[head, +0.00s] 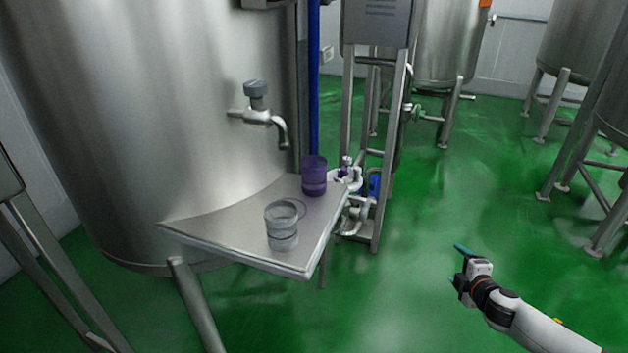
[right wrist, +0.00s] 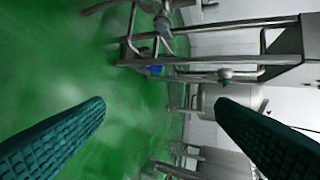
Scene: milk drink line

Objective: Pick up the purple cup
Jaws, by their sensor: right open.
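The purple cup (head: 314,176) stands upright on the metal shelf (head: 225,233) at the tank, near the shelf's right back edge. A grey, clear-looking cup (head: 282,226) stands nearer the front of the shelf. My right gripper (head: 456,265) is open and empty over the green floor, well to the right of the shelf and apart from both cups. In the right wrist view its two teal fingers (right wrist: 160,125) are spread wide with nothing between them. The purple cup does not show in the right wrist view. My left gripper is not in view.
A large steel tank (head: 160,100) with a tap (head: 258,110) stands behind the shelf. A metal frame with pipes and a valve (head: 350,175) stands close to the right of the purple cup. The green floor (head: 430,200) between frame and gripper is clear.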

